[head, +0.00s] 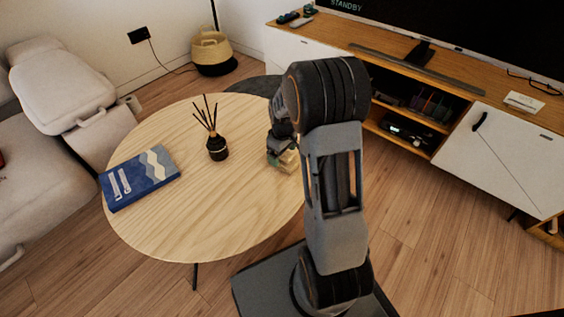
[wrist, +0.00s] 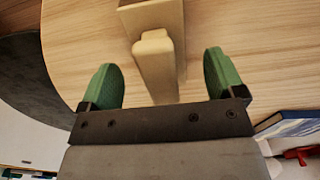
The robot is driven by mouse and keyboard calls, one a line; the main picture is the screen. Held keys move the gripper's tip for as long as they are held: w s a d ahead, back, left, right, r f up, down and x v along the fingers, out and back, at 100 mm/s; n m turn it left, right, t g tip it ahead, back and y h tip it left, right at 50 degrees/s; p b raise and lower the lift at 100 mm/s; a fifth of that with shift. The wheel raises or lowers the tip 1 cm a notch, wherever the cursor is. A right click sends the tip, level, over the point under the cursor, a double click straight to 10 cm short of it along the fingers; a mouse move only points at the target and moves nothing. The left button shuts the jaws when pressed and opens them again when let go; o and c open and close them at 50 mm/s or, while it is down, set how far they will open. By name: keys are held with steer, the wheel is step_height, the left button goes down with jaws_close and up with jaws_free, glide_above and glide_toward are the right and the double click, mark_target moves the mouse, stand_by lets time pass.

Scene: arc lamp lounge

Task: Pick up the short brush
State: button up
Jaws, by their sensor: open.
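The short brush, pale wood-coloured, lies on the round wooden table (head: 235,225). In the wrist view the brush (wrist: 156,72) shows a rounded handle end pointing toward me and a wider block beyond it, cut off by the top edge. My gripper (wrist: 160,75) is open, with one green finger on each side of the handle and a gap on both sides. In the head view the brush (head: 287,160) is partly hidden by my gripper (head: 276,152) and arm, near the table's right edge. I cannot tell the height of the fingers above the table.
A dark reed diffuser (head: 217,148) with upright sticks stands mid-table, left of my gripper. A blue book (head: 140,178) lies at the table's left. The front of the tabletop is clear. A TV cabinet (head: 490,150) stands to the right, a sofa (head: 45,190) to the left.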

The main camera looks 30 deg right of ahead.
mark_target(282, 158)
step_height(282, 158, down, 3)
steer(key=shift+f+b, duration=0.1)
steer(key=shift+b, duration=0.45)
steer(key=c, duration=1)
steer(key=shift+r, duration=0.3)
steer(key=shift+c, duration=0.2)
steer(key=shift+r+p, duration=0.25)
steer(key=shift+p, duration=0.05)
steer(key=r, duration=0.1)
steer(key=r+p, duration=0.1)
steer(key=r, duration=0.1)
steer(key=shift+s+a+r+p, duration=0.25)
steer(key=shift+a+r+p, duration=0.05)
steer(key=shift+p, duration=0.05)
steer(key=s+a+r+p, duration=0.5)
steer(key=s+a+r, duration=0.3)
steer(key=a, duration=0.2)
steer(key=shift+s+r, duration=0.3)
steer(key=shift+a, duration=0.1)
